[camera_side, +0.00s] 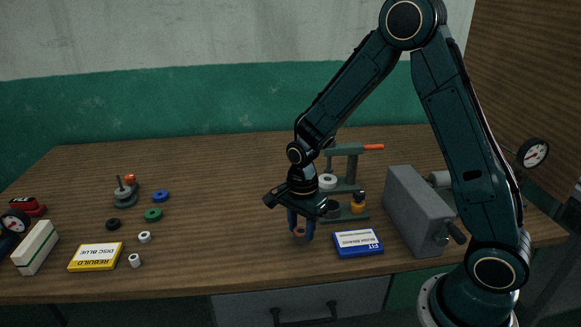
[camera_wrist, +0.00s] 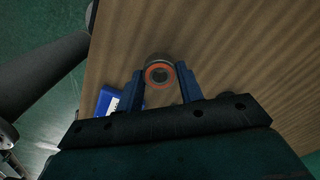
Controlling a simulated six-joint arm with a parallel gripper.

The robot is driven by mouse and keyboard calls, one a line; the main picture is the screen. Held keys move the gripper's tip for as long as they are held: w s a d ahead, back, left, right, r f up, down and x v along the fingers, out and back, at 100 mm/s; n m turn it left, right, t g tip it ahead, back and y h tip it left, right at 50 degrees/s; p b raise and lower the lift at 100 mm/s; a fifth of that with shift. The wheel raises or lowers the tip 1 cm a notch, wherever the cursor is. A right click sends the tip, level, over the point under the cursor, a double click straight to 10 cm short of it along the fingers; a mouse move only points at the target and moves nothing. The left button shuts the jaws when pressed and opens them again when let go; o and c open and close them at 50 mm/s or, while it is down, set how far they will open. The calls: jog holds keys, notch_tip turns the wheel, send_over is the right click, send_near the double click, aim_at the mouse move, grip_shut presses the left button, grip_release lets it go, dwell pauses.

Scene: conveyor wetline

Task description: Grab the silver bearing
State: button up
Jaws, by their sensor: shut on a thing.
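The silver bearing (camera_wrist: 159,63) is a short round piece with a grey metal rim and an orange-red ring around its dark centre. It sits between the two blue fingertips of my gripper (camera_wrist: 160,77) in the wrist view, with a finger against each side. In the side view my gripper (camera_side: 300,228) points down, shut on the bearing (camera_side: 300,233), whose lower part is dim. I cannot tell whether the bearing touches the table or hangs just above it.
A blue box (camera_side: 358,243) lies close right of my gripper. On the left are a yellow box (camera_side: 96,257) and several small rings. The table between is clear.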

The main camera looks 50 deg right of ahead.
aim_at(301, 230)
notch_tip(301, 230, up, 18)
dwell(0.5)
jog(key=shift+d, duration=0.1)
dwell(0.4)
